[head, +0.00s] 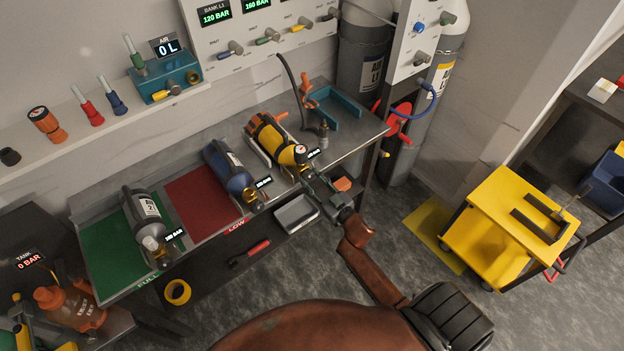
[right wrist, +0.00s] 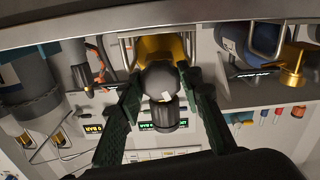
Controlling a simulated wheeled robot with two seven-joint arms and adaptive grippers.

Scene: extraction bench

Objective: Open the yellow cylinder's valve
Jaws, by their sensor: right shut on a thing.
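The yellow cylinder (head: 270,138) lies in a cradle on the bench, its valve end towards me. A round white gauge (head: 300,152) sits at that end. My right gripper (head: 309,173) is at the valve end. In the right wrist view its two dark green fingers (right wrist: 158,78) lie on either side of the dark round valve (right wrist: 162,78), shut on it. The yellow body (right wrist: 157,48) shows behind the valve. The fingers hide the valve's sides, and its turn position cannot be told. My left gripper is not in view.
A blue cylinder (head: 228,168) lies left of the yellow one on the red LOW area (head: 200,203). A grey cylinder (head: 146,216) lies on the green FULL area (head: 112,240). A yellow cart (head: 500,235) stands farther right.

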